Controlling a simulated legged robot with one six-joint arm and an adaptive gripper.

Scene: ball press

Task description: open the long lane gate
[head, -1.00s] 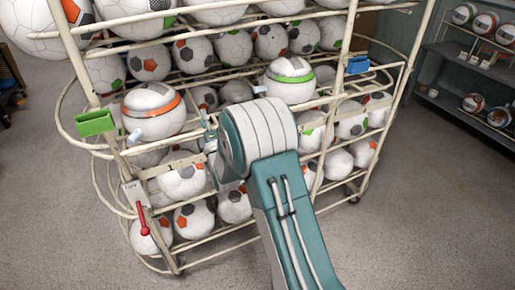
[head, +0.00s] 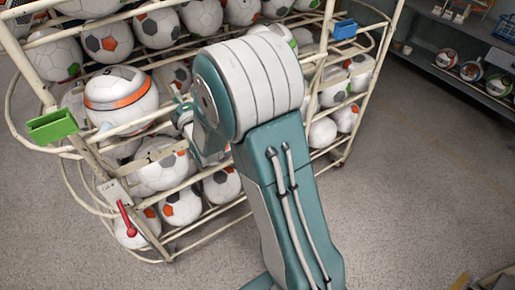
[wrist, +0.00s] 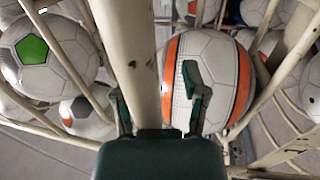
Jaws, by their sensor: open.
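A cream wire ball rack (head: 160,255) fills the left and middle of the head view. I cannot tell for sure which of its bars is the long lane gate. My gripper (head: 181,117) is at the rack's front, just right of a white ball with an orange band (head: 120,95). In the wrist view my gripper (wrist: 160,106) has its two dark green fingers apart, with nothing clasped. A thick cream bar (wrist: 130,55) runs up between them; contact is unclear. The orange-banded ball (wrist: 210,75) shows behind the right finger. My arm hides the rack's middle.
A green box (head: 52,126) and a blue box (head: 343,29) are on the rack's front corners. A red lever (head: 126,217) hangs below a small plate at the lower left. Several soccer balls fill the shelves. The floor (head: 410,190) at right is clear before a shelf unit (head: 470,85).

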